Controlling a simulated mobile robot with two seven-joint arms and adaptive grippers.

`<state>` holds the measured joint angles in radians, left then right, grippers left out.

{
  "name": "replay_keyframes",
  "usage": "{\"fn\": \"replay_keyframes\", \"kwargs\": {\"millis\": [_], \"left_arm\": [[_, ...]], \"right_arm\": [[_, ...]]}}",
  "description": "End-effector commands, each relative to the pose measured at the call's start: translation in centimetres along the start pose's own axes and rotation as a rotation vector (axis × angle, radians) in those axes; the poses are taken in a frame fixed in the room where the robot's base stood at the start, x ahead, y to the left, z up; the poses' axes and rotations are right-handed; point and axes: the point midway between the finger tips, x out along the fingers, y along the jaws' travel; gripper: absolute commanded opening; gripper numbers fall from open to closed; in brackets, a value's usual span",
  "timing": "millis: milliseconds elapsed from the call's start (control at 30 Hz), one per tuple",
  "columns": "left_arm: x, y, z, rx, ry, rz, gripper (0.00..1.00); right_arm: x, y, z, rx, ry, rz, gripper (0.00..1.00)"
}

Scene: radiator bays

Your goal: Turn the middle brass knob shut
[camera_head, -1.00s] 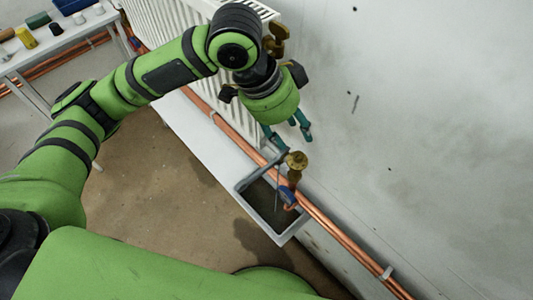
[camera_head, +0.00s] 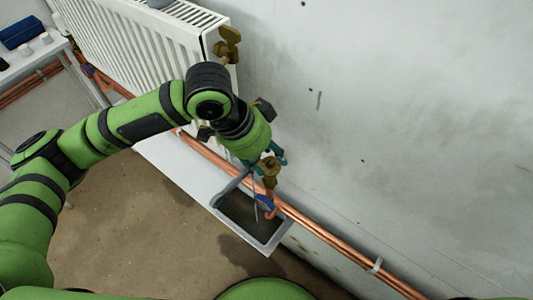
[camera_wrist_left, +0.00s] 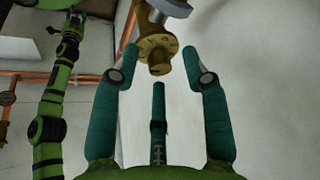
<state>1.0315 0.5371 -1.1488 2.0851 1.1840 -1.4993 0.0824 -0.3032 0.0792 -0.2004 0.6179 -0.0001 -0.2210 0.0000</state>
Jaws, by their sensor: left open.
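A brass knob (camera_head: 270,168) stands on a valve above the grey tray, beside the copper pipes at the wall. My left gripper (camera_head: 268,158) is at this knob, its teal fingers open. In the left wrist view the brass knob (camera_wrist_left: 158,46) lies ahead, between the open fingertips of the left gripper (camera_wrist_left: 160,58); I cannot tell if they touch it. A second brass knob (camera_head: 228,42) is at the radiator's upper corner, apart from the gripper.
A white radiator (camera_head: 140,50) is on the wall. A grey tray (camera_head: 278,240) holds something dark under the valve. Copper pipes (camera_head: 330,240) run along the wall's foot. A bench (camera_head: 45,60) with small items is at far left. The wall at right is clear.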

Motion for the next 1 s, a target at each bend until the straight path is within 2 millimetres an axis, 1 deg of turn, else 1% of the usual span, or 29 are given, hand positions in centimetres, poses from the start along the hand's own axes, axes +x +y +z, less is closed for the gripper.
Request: {"fn": "replay_keyframes", "kwargs": {"millis": [67, 167, 200, 367, 500, 633, 967, 1000], "left_arm": [[0.0, 0.0, 0.0, 0.0, 0.0, 0.0, 0.46], [0.0, 0.0, 0.0, 0.0, 0.0, 0.0, 0.1], [0.0, 0.0, 0.0, 0.0, 0.0, -0.001, 0.0], [-0.1, 0.0, -0.1, 0.001, 0.002, -0.001, 0.0], [-0.5, -0.1, -0.3, 0.04, 0.002, 0.016, 0.0], [-0.4, -0.2, -0.2, 0.096, 0.003, 0.038, 0.0], [-0.2, -0.2, -0.2, 0.117, 0.008, 0.042, 0.0], [-0.2, -0.2, -0.3, 0.117, 0.008, 0.042, 0.4]], "right_arm": [[0.0, 0.0, -0.2, 0.0, 0.002, 0.0, 0.4], [0.0, 0.1, -0.3, 0.0, 0.004, 0.001, 0.4], [0.0, 0.1, -0.3, 0.0, 0.005, 0.001, 0.4], [0.0, 0.1, -0.4, 0.0, 0.006, 0.001, 0.4], [-1.2, 0.1, -0.5, 0.0, 0.007, 0.001, 0.4], [-2.0, 0.1, -0.6, 0.0, 0.008, 0.001, 0.4], [-1.9, 0.1, -0.6, 0.0, 0.008, 0.001, 0.4], [-1.9, 0.1, -0.6, 0.0, 0.008, 0.001, 0.4]]}}
